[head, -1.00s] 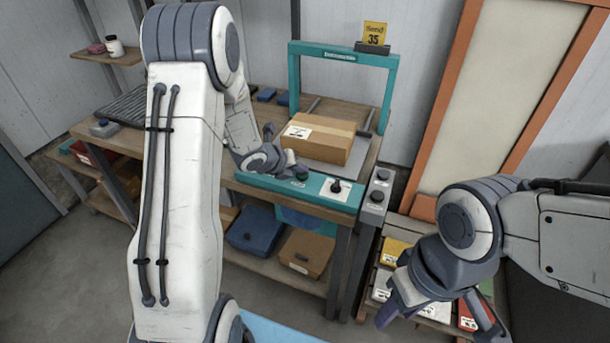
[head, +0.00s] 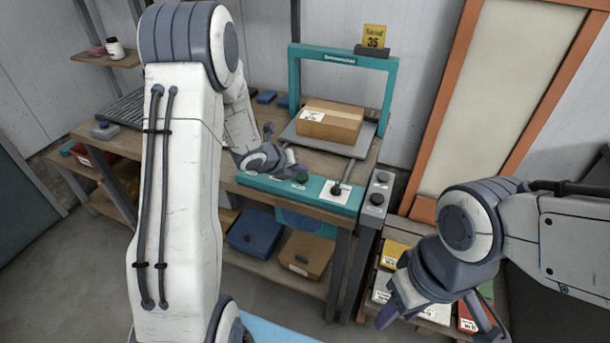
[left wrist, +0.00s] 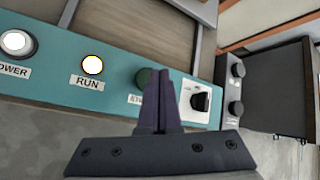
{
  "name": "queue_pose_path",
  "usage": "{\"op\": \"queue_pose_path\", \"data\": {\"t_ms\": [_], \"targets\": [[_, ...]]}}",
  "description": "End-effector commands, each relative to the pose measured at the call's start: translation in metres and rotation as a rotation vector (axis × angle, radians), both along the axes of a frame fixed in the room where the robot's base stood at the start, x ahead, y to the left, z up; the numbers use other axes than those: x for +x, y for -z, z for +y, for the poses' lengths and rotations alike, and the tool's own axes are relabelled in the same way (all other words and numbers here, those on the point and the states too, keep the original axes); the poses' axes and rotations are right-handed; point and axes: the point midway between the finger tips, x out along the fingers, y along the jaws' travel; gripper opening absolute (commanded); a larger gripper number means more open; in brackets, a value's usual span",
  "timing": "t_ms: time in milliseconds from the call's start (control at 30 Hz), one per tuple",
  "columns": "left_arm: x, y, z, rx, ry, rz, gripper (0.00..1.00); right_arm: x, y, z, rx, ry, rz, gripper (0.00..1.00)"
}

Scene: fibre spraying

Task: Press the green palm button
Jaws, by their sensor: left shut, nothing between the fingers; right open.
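The green palm button (head: 301,178) sits on the teal control panel (head: 262,184) at the bench's front edge. In the left wrist view the dark green button (left wrist: 143,78) is partly hidden behind my fingers, as is its label. My left gripper (head: 298,168) is shut and empty, with its tips at or just over the button. In the left wrist view its closed fingers (left wrist: 158,78) overlap the button's right side; I cannot tell whether they touch it. My right gripper (head: 432,318) is open and empty, low at the right, away from the panel.
The panel carries a lit RUN lamp (left wrist: 92,65), a POWER lamp (left wrist: 16,43) and a black knob (left wrist: 201,102). A cardboard box (head: 330,122) sits on a grey plate under the teal frame (head: 340,58). A grey post with two black buttons (head: 377,198) stands right of the bench.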

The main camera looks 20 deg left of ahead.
Motion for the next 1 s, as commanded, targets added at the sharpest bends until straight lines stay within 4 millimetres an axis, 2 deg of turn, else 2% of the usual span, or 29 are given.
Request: {"op": "queue_pose_path", "data": {"t_ms": [467,900,1000], "targets": [[0.0,-0.008,0.0,0.0,-0.001,-0.001,0.0,0.0,-0.006,0.0,0.0,0.0,0.0,0.45],[0.0,-0.051,0.0,0.0,-0.002,0.0,0.0,0.0,-0.039,0.0,0.0,0.0,0.0,0.45],[0.0,-0.054,0.0,0.0,-0.002,0.0,0.0,0.0,-0.042,0.0,0.0,0.0,0.0,0.45]]}}
